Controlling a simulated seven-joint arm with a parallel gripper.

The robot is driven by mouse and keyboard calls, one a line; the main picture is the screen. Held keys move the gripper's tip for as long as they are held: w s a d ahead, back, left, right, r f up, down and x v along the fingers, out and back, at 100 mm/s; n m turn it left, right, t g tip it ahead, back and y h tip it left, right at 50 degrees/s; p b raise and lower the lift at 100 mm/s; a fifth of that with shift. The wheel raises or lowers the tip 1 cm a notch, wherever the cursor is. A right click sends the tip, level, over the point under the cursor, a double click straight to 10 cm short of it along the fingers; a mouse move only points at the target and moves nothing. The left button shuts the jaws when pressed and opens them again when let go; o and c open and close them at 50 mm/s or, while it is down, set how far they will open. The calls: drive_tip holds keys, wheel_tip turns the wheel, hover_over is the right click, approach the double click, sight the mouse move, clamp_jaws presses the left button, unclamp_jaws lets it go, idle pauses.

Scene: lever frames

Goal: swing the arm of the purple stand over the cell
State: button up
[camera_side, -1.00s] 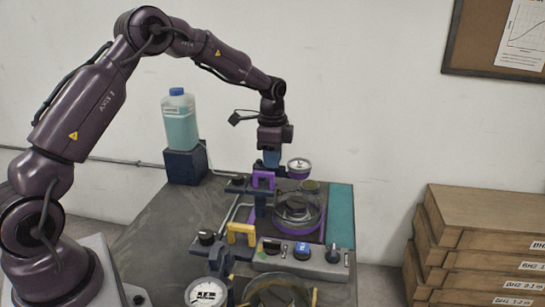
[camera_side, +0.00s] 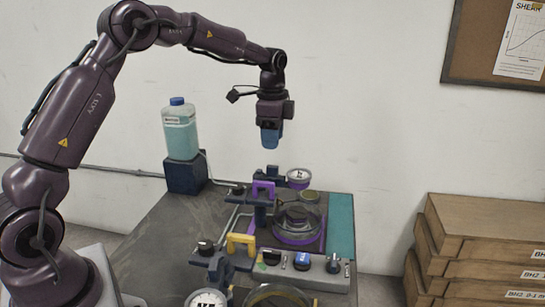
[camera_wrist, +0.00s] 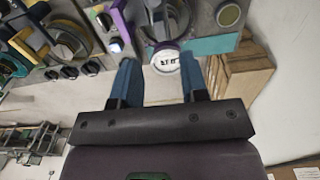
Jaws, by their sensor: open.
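The purple stand has a dark post with a purple handle (camera_side: 263,188). Its arm carries a round white dial with a purple rim (camera_side: 298,178), behind the cell and not over it. The cell (camera_side: 297,222) is a clear round chamber with a purple base ring, to the right of the post. My gripper (camera_side: 270,138) is open and empty, pointing down in the air above the stand and apart from it. In the wrist view, the dial (camera_wrist: 166,60) shows between and beyond my blue fingertips (camera_wrist: 157,72).
A second stand with a yellow handle (camera_side: 241,243) and another round chamber (camera_side: 275,297) are nearer the camera. A control box (camera_side: 302,262) with knobs lies between. A bottle (camera_side: 180,130) stands on a dark block at the back left. Stacked wooden boxes (camera_side: 480,240) are right.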

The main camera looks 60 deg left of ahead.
drive_tip(key=shift+r, duration=2.4)
drive_tip(key=s+d+r+n+t, duration=0.1)
drive_tip(key=s+d+n+t, duration=0.1)
drive_tip(key=s, duration=0.7)
drive_tip(key=s+d+r+n+t, duration=0.1)
drive_tip(key=s+d+n, duration=0.3)
drive_tip(key=s, duration=0.5)
drive_tip(key=s+d+r+n+t, duration=0.2)
drive_tip(key=s+d+n, duration=0.1)
drive_tip(key=s+d, duration=0.4)
drive_tip(key=s, duration=0.3)
drive_tip(key=shift+r+t, duration=0.3)
drive_tip(key=shift+r, duration=0.1)
